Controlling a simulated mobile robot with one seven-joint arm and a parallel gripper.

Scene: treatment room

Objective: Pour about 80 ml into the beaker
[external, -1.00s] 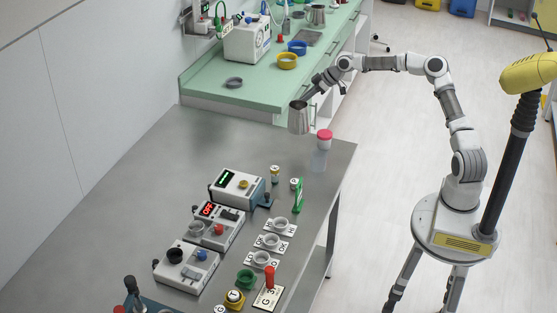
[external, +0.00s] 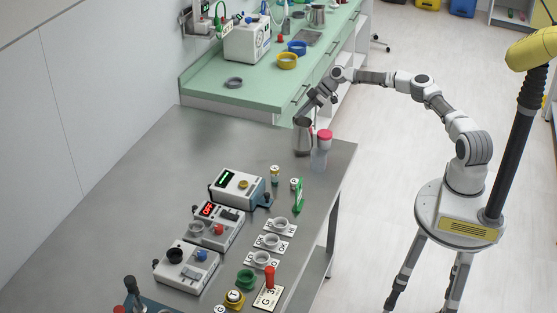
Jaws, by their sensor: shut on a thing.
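My gripper (external: 308,118) is shut on a metal jug (external: 302,141), which looks upright or nearly so, near the far right end of the grey steel table (external: 150,170). I cannot tell whether the jug's base touches the table. I cannot tell if this clear container is the beaker. The liquid level in the jug cannot be seen.
Devices with displays (external: 237,188) stand mid-table, with a green upright piece (external: 298,195) and grey rings on labelled plates (external: 271,241) to their right. The green counter (external: 215,90) behind holds another metal jug (external: 317,15). The table's left part is clear.

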